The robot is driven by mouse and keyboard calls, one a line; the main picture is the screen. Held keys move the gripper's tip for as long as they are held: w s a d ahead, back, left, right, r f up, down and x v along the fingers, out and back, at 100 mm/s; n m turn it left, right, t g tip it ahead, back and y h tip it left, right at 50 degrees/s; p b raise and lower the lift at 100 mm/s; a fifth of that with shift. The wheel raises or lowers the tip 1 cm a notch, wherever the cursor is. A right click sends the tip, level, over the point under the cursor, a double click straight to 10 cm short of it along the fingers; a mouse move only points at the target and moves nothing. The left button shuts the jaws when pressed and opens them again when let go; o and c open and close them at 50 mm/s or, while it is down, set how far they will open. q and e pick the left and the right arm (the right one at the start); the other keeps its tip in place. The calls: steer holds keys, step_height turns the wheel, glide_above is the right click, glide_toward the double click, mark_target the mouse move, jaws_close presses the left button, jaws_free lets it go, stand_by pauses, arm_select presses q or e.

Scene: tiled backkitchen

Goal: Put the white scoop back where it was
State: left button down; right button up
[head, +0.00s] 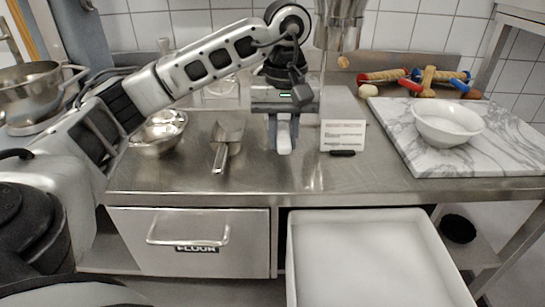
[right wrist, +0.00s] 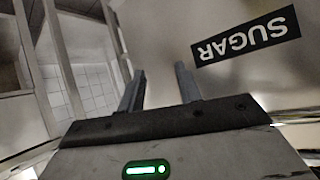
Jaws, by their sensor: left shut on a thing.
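My left gripper (head: 283,148) points down above the steel counter, its fingers shut on a narrow white thing, which I take to be the white scoop (head: 284,136). Only a small pale part shows between the fingers; the rest is hidden. I cannot tell whether it touches the counter. My right gripper (right wrist: 160,80) shows in the right wrist view with its fingers apart and nothing between them. It faces a steel front with a SUGAR label (right wrist: 246,40). The right gripper does not show in the head view.
A metal scoop (head: 228,132) and steel bowls (head: 158,145) lie left on the counter (head: 250,185). A sign card (head: 343,135) stands right of my left gripper. A white bowl (head: 447,137) sits on a marble board (head: 400,115). A white bin (head: 365,265) is open below; the FLOUR drawer (head: 240,230) is shut.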

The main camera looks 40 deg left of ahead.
arm_select(q)
steer(key=shift+w+a+f, duration=0.1)
steer(key=shift+a+f, duration=1)
steer(key=shift+f, duration=0.15)
steer(key=f, duration=0.3)
steer(key=shift+a+p, duration=0.3)
steer(key=shift+a, duration=0.1)
steer(key=shift+f, duration=0.5)
steer(key=c, duration=1.3)
jaws_free()
steer(key=shift+f, duration=0.1)
steer(key=shift+o, duration=0.2)
step_height(320, 180, up, 12)
steer(key=shift+p, duration=0.35)
